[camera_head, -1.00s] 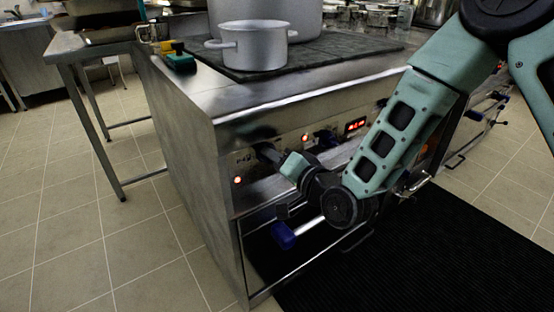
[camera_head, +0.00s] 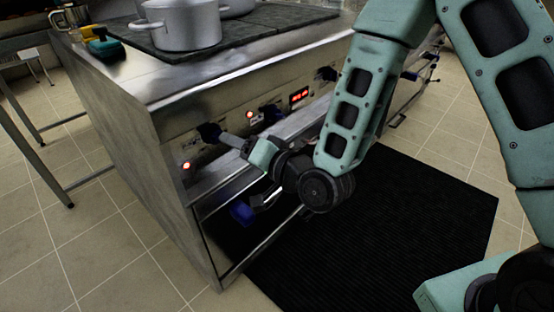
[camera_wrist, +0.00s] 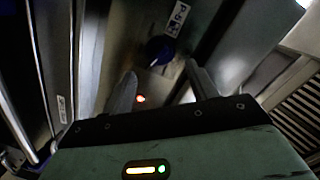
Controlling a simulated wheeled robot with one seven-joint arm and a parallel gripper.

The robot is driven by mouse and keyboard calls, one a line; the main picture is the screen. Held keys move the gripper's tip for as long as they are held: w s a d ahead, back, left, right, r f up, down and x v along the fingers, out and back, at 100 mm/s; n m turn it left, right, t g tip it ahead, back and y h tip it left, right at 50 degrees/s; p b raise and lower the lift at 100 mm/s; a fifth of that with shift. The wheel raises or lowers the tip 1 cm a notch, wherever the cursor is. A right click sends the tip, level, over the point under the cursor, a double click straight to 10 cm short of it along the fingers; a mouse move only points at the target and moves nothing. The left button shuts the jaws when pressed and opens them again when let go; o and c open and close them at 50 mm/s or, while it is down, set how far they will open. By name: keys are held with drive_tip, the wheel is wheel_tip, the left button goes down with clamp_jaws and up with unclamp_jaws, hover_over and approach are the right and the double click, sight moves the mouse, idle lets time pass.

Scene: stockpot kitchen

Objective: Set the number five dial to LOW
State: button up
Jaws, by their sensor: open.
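The stove's front panel carries a dark blue dial (camera_head: 208,131) at its left end. In the wrist view this dial (camera_wrist: 158,50) lies beside a white label (camera_wrist: 178,18) that appears to read P-5. My gripper (camera_head: 226,139) is open and close in front of the dial. In the wrist view my gripper (camera_wrist: 160,70) has its fingers apart, with the dial just beyond the tips and roughly between them. I cannot tell whether either finger touches it. The dial's pointer setting is too small and dark to read.
Red lights (camera_head: 186,165) glow on the panel. Other dials (camera_head: 270,113) and a red display (camera_head: 299,96) sit further right. A drawer or oven handle with a blue end (camera_head: 241,212) is below. Pots (camera_head: 182,25) stand on the stove top. A black mat (camera_head: 400,220) covers clear floor.

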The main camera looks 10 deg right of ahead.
drive_tip(key=p+v, duration=1.1)
drive_tip(key=p, duration=0.3)
drive_tip(key=shift+s+p, duration=0.25)
drive_tip(key=shift+p, duration=0.05)
drive_tip(key=shift+d, duration=0.1)
drive_tip(key=a+r+n+g+h+p, duration=0.3)
drive_tip(key=a+r+n+g+p, duration=0.15)
drive_tip(key=r+n+g, duration=0.35)
drive_tip(key=s+d+r+n+g+h+p, duration=0.1)
drive_tip(key=s+d+r+g+h+p, duration=0.1)
drive_tip(key=s+r, duration=0.6)
drive_tip(key=s+d+r+n+g+h+p, duration=0.2)
drive_tip(key=s+r, duration=0.6)
drive_tip(key=r, duration=0.4)
drive_tip(key=d+g+h+p, duration=0.1)
drive_tip(key=d+h+p, duration=0.1)
drive_tip(key=d, duration=0.1)
drive_tip(key=shift+s+d, duration=0.15)
drive_tip(key=shift+d, duration=0.15)
